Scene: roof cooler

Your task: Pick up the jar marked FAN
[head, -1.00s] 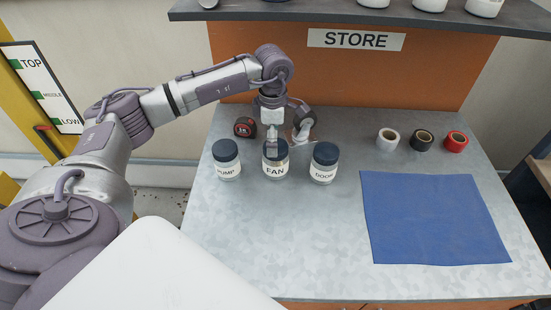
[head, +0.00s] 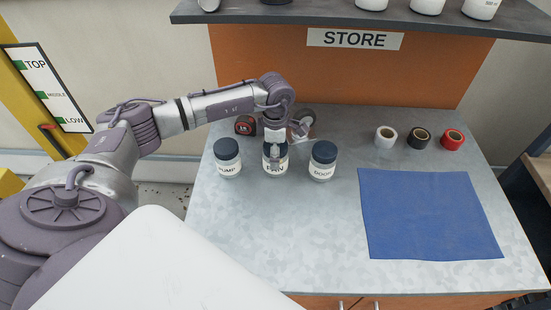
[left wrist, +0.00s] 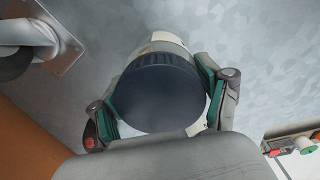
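The jar marked FAN (head: 268,170) stands upright on the grey counter, in the middle of a row of three dark-lidded jars. My left gripper (head: 277,155) is down over it from above and partly covers its lid and label. In the left wrist view the dark lid (left wrist: 158,92) fills the space between the two green-padded fingers (left wrist: 163,103). The fingers are spread, one on each side of the jar, close to it. I see no clear grip on it. My right gripper is in neither view.
The PUMP jar (head: 228,160) stands to the left and the DOOR jar (head: 322,162) to the right. A red tape measure (head: 245,126) and a tape dispenser (head: 305,120) are behind. Tape rolls (head: 419,139) and a blue mat (head: 430,215) lie right. The front counter is clear.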

